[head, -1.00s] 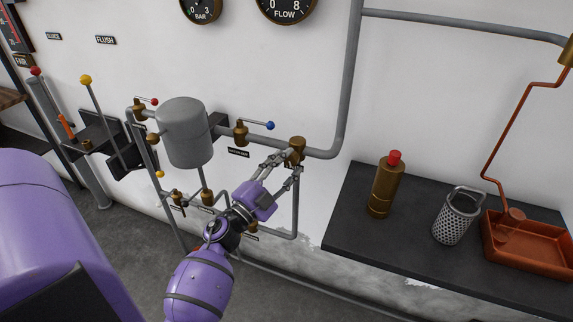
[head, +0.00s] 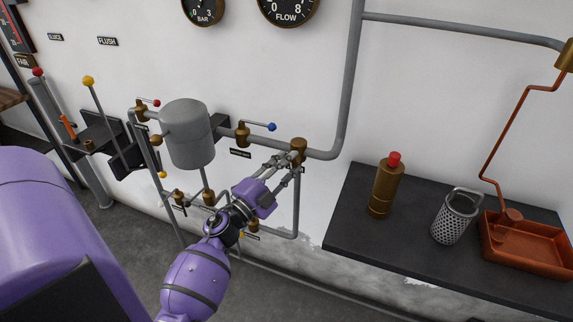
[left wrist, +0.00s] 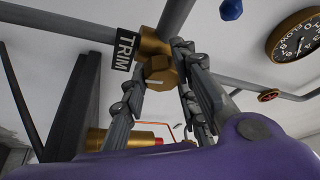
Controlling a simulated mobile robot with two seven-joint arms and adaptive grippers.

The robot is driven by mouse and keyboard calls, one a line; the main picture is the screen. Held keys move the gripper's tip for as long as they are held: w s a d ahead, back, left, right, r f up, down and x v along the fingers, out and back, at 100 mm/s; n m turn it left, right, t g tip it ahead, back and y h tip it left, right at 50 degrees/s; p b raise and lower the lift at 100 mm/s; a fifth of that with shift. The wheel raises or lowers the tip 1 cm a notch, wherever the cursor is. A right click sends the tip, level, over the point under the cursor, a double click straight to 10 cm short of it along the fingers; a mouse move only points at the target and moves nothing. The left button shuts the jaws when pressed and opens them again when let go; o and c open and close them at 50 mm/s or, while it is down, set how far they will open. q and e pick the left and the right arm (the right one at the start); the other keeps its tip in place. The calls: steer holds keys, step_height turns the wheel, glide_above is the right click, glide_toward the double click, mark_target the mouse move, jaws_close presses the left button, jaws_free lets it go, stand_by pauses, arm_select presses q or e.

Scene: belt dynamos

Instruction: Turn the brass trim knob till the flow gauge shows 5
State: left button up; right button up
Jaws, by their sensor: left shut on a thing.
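The brass trim knob (left wrist: 160,70) sits on the pipe fitting beside a black TRIM label (left wrist: 124,48) in the left wrist view. My left gripper (left wrist: 158,74) has a finger on each side of the knob and is shut on it. In the head view the left gripper (head: 285,161) reaches up to the brass fitting (head: 298,148), and its fingers hide most of the knob. The flow gauge (head: 287,10) is cut by the head view's top edge, so its needle does not show. It shows tilted in the left wrist view (left wrist: 297,36), too small to read surely.
A grey tank (head: 188,135) and a blue-tipped lever (head: 272,127) are left of the fitting. A dark shelf (head: 345,225) at right holds a brass bottle (head: 384,190), a perforated basket (head: 455,217) and a copper tray (head: 530,250). A BAR gauge (head: 203,10) hangs above.

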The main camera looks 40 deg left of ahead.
arm_select(q)
steer(key=shift+d+f, duration=0.15)
steer(key=shift+f, duration=0.2)
steer(key=o, duration=1)
arm_select(e)
steer(key=shift+s+d+f, duration=0.1)
steer(key=shift+s+f, duration=0.2)
steer(key=shift+s, duration=0.05)
arm_select(q)
steer(key=shift+r, duration=0.1)
arm_select(e)
steer(key=shift+w, duration=0.1)
arm_select(q)
steer(key=shift+s, duration=0.2)
steer(key=v, duration=1.1)
steer(key=shift+s, duration=0.3)
arm_select(e)
steer(key=shift+w+r, duration=0.1)
